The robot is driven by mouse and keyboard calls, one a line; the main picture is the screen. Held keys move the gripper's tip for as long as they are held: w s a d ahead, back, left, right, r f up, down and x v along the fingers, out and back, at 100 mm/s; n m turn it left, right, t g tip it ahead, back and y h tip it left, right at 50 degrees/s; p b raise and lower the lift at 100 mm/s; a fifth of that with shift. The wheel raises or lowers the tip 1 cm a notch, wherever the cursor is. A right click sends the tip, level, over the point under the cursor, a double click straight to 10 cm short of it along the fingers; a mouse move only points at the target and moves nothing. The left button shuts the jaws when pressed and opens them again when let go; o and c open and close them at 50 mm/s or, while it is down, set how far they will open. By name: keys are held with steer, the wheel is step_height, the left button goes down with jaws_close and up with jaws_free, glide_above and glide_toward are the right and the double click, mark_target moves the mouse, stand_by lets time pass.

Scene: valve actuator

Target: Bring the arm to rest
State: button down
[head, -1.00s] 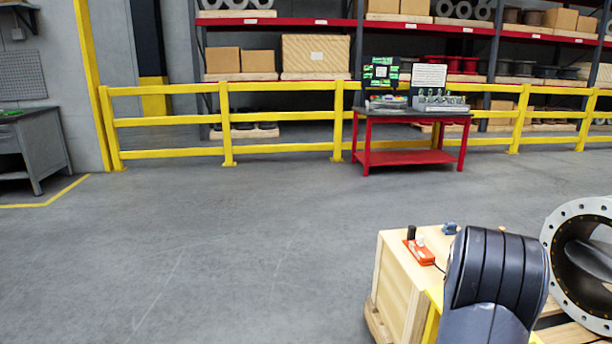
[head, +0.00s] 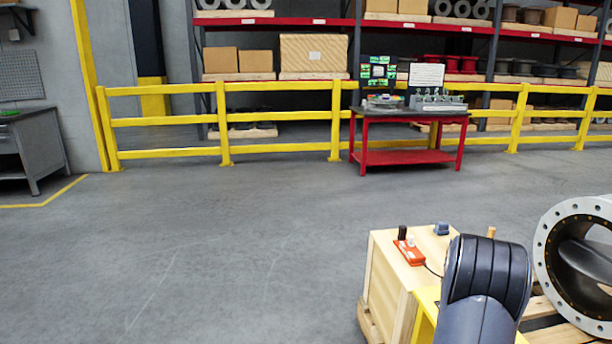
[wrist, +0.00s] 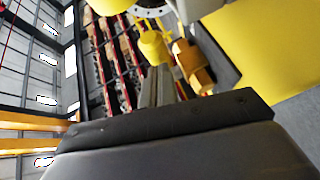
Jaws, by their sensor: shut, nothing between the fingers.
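My arm shows in the head view as a dark, ribbed link at the lower right, in front of a wooden crate (head: 385,285). My gripper is out of the head view. In the wrist view my gripper (wrist: 160,82) shows as two grey fingers close together beyond a dark plate, shut and empty. The wrist view is turned on its side, with the shelves to the left and yellow parts ahead and to the right.
A large flanged valve body (head: 588,262) lies to the right of my arm. An orange device (head: 410,253) and a small blue item (head: 441,228) sit on the crate. A red table (head: 410,158) stands by the yellow railing (head: 280,118). Open floor fills the left and middle.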

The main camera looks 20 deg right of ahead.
steer(key=shift+w+a+r+p, duration=0.25)
steer(key=shift+w+a+p, duration=0.1)
steer(key=shift+w+a, duration=0.3)
steer(key=shift+w+a+f+m+g+h+p, duration=0.1)
steer(key=shift+w+a+m+g+h+p, duration=0.3)
steer(key=shift+m+g, duration=0.45)
steer(key=shift+w+a+f+m+g+h+p, duration=0.15)
steer(key=shift+w+a+m+g, duration=0.3)
steer(key=shift+g, duration=0.6)
steer(key=shift+w+a+m+g+b, duration=0.15)
steer(key=shift+w+m+g+b, duration=0.15)
steer(key=shift+w+m+g, duration=0.65)
steer(key=shift+w+a+m+g+b, duration=0.15)
steer(key=shift+w+m+g+b, duration=0.2)
steer(key=shift+m+g, duration=0.65)
steer(key=shift+w+a+n+g, duration=0.1)
steer(key=shift+n+g, duration=0.15)
